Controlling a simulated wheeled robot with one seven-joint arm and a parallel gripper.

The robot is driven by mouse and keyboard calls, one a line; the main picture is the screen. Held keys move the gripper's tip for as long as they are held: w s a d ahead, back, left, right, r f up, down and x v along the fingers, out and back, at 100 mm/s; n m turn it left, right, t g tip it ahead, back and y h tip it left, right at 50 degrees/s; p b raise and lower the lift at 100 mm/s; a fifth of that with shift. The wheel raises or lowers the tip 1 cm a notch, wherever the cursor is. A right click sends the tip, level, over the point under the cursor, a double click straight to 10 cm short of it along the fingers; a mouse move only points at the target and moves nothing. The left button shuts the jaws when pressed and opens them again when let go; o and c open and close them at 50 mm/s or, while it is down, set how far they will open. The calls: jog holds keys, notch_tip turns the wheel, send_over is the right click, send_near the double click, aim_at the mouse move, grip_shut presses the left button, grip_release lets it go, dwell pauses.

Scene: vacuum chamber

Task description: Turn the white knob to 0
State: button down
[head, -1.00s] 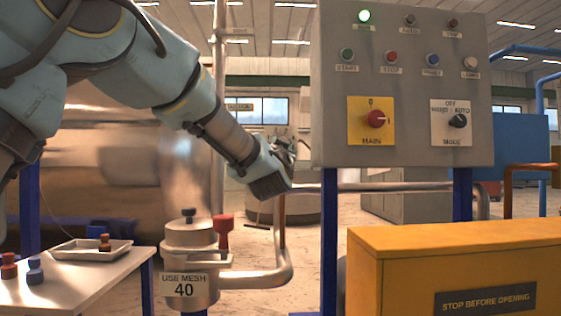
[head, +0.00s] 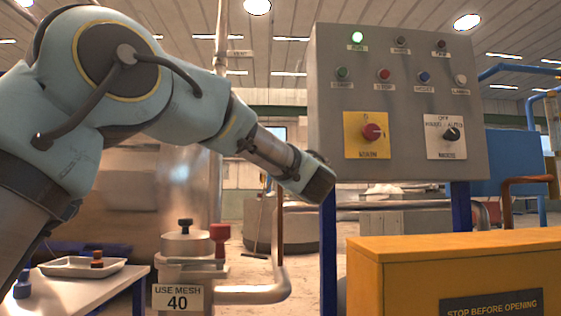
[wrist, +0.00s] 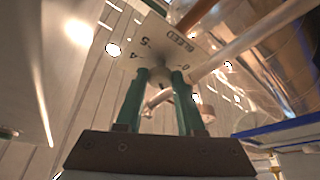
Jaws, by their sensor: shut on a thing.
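In the wrist view, the fingers of my gripper (wrist: 160,78) are closed around a small white knob (wrist: 159,73), which is partly hidden between the fingertips. Just behind it is a pale dial plate (wrist: 135,52) with dark marks, including a 5 and a 0, and the word BLEED. The 0 lies to the right of the knob and the 5 above it to the left. Which mark the knob points at cannot be told. In the head view, my wrist is by the lower left corner of the grey panel; the fingers and the white knob are hidden there.
The grey control panel (head: 400,180) with lamps and switches stands right of my wrist. A yellow box (head: 450,245) is at the lower right. A lidded strainer labelled USE MESH 40 (head: 178,297) stands below my arm. A table (head: 100,285) with a tray is at the left.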

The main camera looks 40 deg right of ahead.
jog(key=n+y, duration=0.1)
jog(key=n, duration=0.3)
jog(key=n+g+y+p, duration=0.1)
jog(key=n+y, duration=0.1)
jog(key=n, duration=0.2)
jog(key=n+g+y, duration=0.1)
jog(key=n, duration=0.4)
jog(key=shift+d+r+y+p, duration=0.1)
jog(key=shift+r+y+p, duration=0.1)
jog(key=shift+y+p, duration=0.1)
jog(key=c, duration=0.5)
grip_release()
jog(key=shift+c, duration=0.2)
jog(key=shift+s, duration=0.15)
jog(key=v, duration=1)
jog(key=shift+s+b, duration=0.25)
jog(key=shift+b, duration=0.15)
jog(key=shift+r, duration=0.1)
